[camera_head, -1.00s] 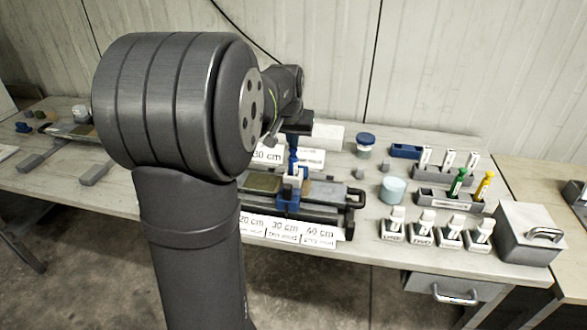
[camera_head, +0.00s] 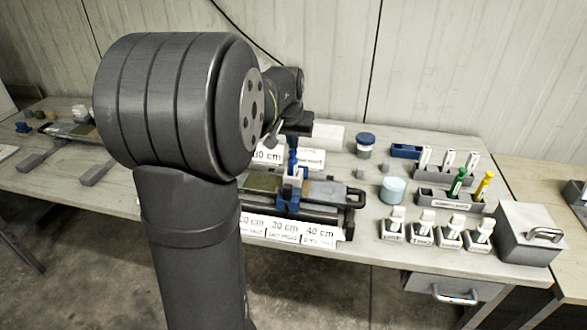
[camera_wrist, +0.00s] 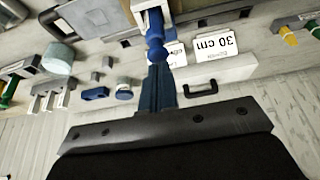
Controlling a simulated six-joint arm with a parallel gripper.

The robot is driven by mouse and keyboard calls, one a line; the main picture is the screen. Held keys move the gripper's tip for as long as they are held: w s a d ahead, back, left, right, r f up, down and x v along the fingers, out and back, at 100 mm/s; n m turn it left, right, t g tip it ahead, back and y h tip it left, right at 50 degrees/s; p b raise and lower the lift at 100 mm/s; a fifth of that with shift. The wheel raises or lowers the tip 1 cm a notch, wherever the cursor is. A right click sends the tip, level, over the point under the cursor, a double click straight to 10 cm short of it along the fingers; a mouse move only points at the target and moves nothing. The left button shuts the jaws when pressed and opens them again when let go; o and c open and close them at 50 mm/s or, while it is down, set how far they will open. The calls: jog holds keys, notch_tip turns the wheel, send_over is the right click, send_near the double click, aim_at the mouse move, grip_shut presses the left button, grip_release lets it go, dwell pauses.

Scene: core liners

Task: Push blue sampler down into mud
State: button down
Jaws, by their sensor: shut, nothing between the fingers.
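The blue sampler shows its round knob (camera_wrist: 156,52) in the wrist view, upright in a white and blue holder (camera_head: 290,198) over the mud tray (camera_head: 325,192). My gripper (camera_wrist: 157,68) has blue fingers, shut with nothing between them. They are directly above the knob, close to it or touching; I cannot tell which. In the head view my gripper (camera_head: 292,160) points down over the holder. The sampler's lower part and its depth in the mud (camera_head: 262,183) are hidden.
Cards marked 20, 30 and 40 cm (camera_head: 285,230) stand in front of the tray, and a 30 cm card (camera_wrist: 218,43) stands behind. To the right are jars (camera_head: 392,190), racks with green and yellow tools (camera_head: 450,200), and a grey box (camera_head: 527,233).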

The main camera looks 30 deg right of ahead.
notch_tip(320, 180, up, 7)
jog(key=shift+f, duration=0.2)
dwell(0.5)
jog(key=shift+f, duration=3.5)
jog(key=shift+r, duration=0.15)
notch_tip(320, 180, up, 9)
jog(key=shift+r, duration=0.15)
jog(key=c, duration=2.2)
grip_release()
